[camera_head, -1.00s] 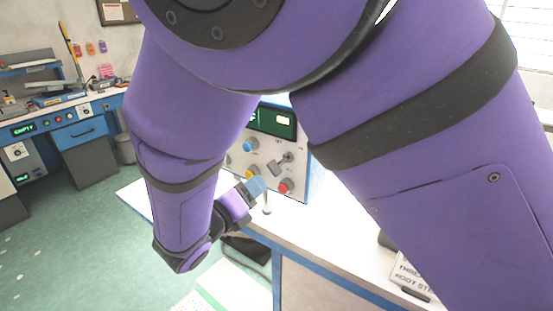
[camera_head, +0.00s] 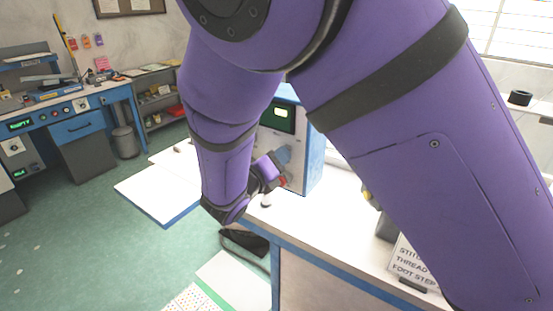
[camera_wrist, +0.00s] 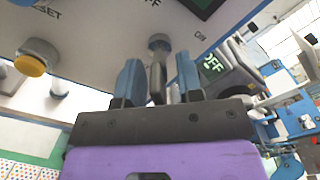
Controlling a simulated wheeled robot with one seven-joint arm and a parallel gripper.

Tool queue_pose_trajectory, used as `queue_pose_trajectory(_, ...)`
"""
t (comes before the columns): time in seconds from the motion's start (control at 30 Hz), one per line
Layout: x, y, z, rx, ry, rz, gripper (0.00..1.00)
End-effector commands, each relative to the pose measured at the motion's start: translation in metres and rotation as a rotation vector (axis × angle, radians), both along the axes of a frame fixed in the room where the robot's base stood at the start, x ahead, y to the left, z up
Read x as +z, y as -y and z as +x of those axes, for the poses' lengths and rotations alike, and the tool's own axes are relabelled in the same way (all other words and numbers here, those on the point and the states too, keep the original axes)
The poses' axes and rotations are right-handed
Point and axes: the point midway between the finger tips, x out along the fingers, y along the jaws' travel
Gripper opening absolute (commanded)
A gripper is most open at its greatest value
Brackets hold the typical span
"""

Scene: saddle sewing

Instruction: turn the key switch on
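The key switch (camera_wrist: 159,50) is a grey knob with a flat upright grip on the white control panel (camera_wrist: 95,30). In the wrist view it stands between the two blue fingertips of my gripper (camera_wrist: 158,62), with a small gap on each side. My gripper is open around it. In the head view my gripper (camera_head: 283,155) is at the front of the control box (camera_head: 312,150), and the key is hidden behind it. An "OFF" label is printed above the key; other panel lettering is partly cut off.
A yellow button (camera_wrist: 30,65) sits left of the key, by a "RESET" label. The box stands on a white table (camera_head: 300,225). A sign (camera_head: 412,262) stands at the right.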

Motion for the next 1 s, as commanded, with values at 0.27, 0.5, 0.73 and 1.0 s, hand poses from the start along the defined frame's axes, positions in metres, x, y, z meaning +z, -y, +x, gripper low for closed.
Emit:
queue_pose_trajectory(0.27,0.0,-0.0002,-0.0002,0.0,0.0,0.0,0.0)
queue_pose_trajectory(0.5,-0.0001,-0.0002,-0.0002,0.0,0.007,0.009,0.0)
queue_pose_trajectory(0.73,-0.0004,-0.0004,-0.0001,0.0,0.058,0.074,0.0)
queue_pose_trajectory(1.0,-0.0009,-0.0007,0.0004,-0.001,0.188,0.242,0.0)
